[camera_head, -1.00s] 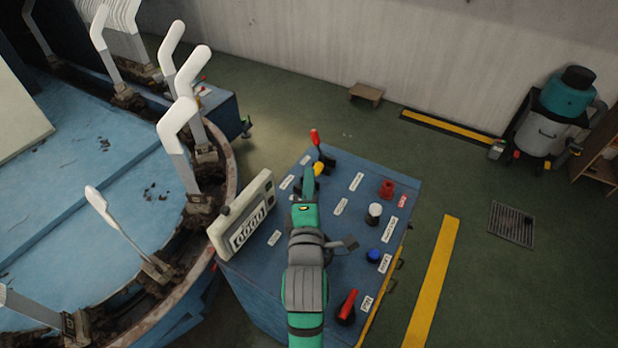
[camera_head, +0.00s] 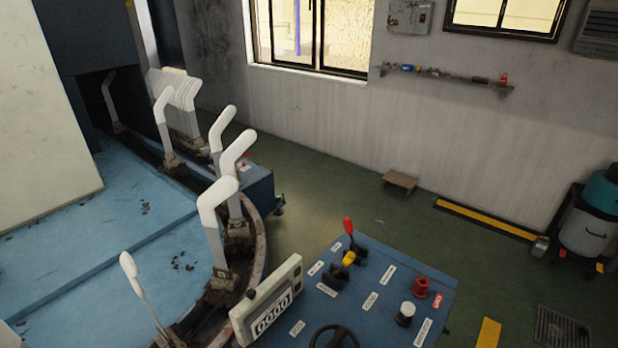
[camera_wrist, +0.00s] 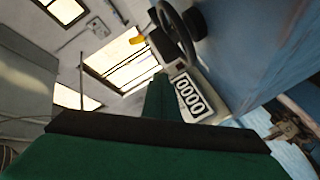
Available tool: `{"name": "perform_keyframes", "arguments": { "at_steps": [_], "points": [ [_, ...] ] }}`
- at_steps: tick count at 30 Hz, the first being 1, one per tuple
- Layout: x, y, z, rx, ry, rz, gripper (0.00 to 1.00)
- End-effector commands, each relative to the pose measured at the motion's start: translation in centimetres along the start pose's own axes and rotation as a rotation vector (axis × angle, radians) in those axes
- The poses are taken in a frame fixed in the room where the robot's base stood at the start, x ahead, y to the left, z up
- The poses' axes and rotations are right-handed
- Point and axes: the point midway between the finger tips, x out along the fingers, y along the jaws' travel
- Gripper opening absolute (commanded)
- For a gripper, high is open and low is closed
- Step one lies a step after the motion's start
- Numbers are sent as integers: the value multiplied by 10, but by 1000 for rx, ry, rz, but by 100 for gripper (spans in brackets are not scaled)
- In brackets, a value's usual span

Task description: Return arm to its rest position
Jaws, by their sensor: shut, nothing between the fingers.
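My gripper (camera_wrist: 157,92) shows only in the wrist view, as green fingers closed together with nothing between them. It is clear of the control console and touches nothing that I can see. The blue control console (camera_head: 385,268) stands at the bottom of the head view. A black handwheel (camera_head: 335,337) sits on its near part, cut off by the frame edge. The handwheel (camera_wrist: 180,32) and the counter display (camera_wrist: 190,98) also show in the wrist view, beyond the fingers. My arm is out of the head view.
The counter box (camera_head: 268,303) stands at the console's left edge. On the left, the round blue machine (camera_head: 110,235) carries several white sock forms (camera_head: 213,205) along its rim. The green floor behind the console is open, with a small wooden stool (camera_head: 400,181) by the wall.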

Motion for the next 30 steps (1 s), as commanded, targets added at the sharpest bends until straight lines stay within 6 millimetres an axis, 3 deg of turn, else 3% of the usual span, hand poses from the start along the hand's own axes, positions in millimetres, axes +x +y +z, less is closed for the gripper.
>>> {"name": "perform_keyframes", "arguments": {
  "at_steps": [3, 9, 18, 24, 30],
  "points": [
    [-34, -22, 12, 131, -7, -28, 0],
    [-91, -46, 28, 358, -16, -61, 0],
    [-178, -62, 43, 686, -44, -105, 0],
    [-217, -61, 47, 833, -58, -121, 0],
    [-228, -59, 48, 884, -61, -124, 0]
  ]
}}
